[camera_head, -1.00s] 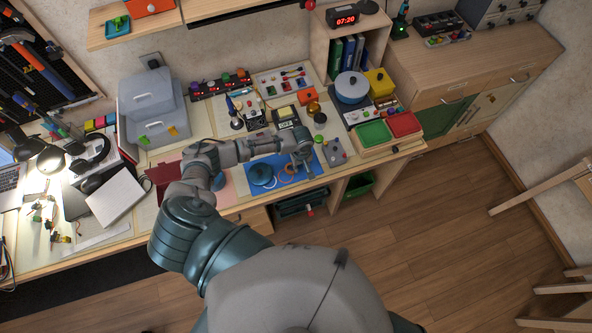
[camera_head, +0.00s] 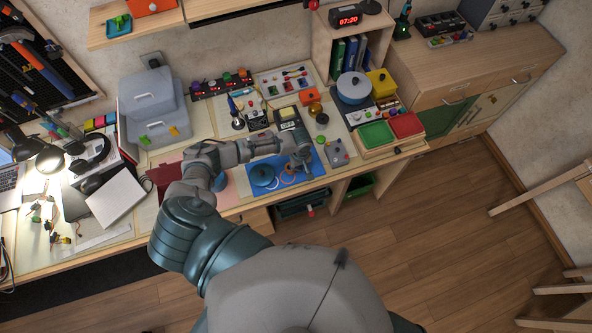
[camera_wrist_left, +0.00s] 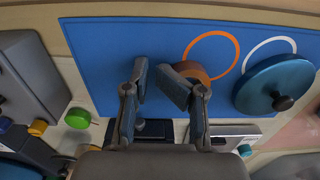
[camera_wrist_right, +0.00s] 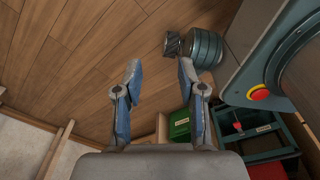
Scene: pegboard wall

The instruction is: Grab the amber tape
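The amber tape (camera_wrist_left: 193,71) is a brown-orange roll on the blue mat (camera_wrist_left: 95,55), partly hidden behind one finger of my left gripper in the left wrist view. It sits near an orange ring outline (camera_wrist_left: 228,43). My left gripper (camera_wrist_left: 155,76) is open, its fingertips apart over the mat; the right-hand finger overlaps the roll in the picture, and I cannot tell whether it touches. In the head view my left gripper (camera_head: 301,164) covers the mat's right part, and I cannot make out the tape there. My right gripper (camera_wrist_right: 158,70) is open and empty above the floor.
A teal round object with a dark knob (camera_wrist_left: 276,84) sits on the mat beside a white ring outline (camera_wrist_left: 270,50). A grey box with knobs (camera_head: 337,152) stands right of the mat. Green (camera_head: 375,134) and red trays (camera_head: 406,125) lie farther right.

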